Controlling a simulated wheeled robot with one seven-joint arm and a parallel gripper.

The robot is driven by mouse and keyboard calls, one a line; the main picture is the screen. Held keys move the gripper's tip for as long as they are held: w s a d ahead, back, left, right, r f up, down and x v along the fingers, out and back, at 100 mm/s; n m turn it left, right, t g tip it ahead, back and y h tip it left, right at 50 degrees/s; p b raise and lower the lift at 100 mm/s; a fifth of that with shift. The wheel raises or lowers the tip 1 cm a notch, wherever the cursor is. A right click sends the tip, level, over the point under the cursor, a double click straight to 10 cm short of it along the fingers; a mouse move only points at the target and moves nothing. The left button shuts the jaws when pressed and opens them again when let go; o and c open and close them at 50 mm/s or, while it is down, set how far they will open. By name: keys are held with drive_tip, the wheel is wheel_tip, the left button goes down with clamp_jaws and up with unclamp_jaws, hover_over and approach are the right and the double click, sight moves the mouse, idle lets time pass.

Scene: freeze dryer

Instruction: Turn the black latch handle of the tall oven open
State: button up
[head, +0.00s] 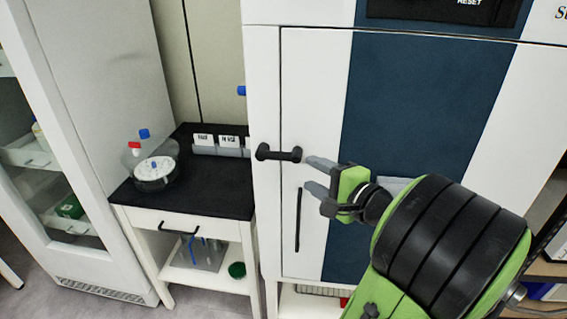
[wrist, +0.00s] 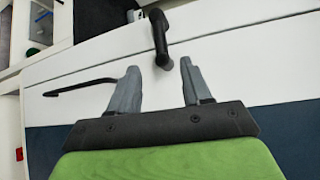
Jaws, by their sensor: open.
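The tall oven (head: 308,75) is a white cabinet with a dark blue door panel. Its black latch handle (head: 278,153) lies horizontal at the door's left edge. In the wrist view the latch handle (wrist: 159,38) shows beyond the fingertips, nearer the right finger. My gripper (head: 316,175) is open and empty, just right of the latch handle in the head view. Its two grey fingers also show in the wrist view (wrist: 160,75), with bare white door between them. I see no contact between fingers and handle. A thin black vertical bar handle (head: 298,220) sits lower on the door.
A small table with a black top (head: 225,185) stands left of the oven, holding a round clear vessel (head: 155,175) and white labelled boxes (head: 217,145). A tall white glass-fronted cabinet (head: 110,80) stands at far left. A shelf is at far right.

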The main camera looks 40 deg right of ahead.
sight(283, 158)
drive_tip(key=w, duration=0.3)
drive_tip(key=w+f, duration=0.1)
drive_tip(key=w, duration=0.3)
drive_tip(key=w+d, duration=0.1)
drive_tip(key=w, duration=0.3)
drive_tip(key=shift+d+f, duration=0.1)
drive_tip(key=shift+f, duration=0.15)
drive_tip(key=shift+c, duration=0.2)
clamp_jaws()
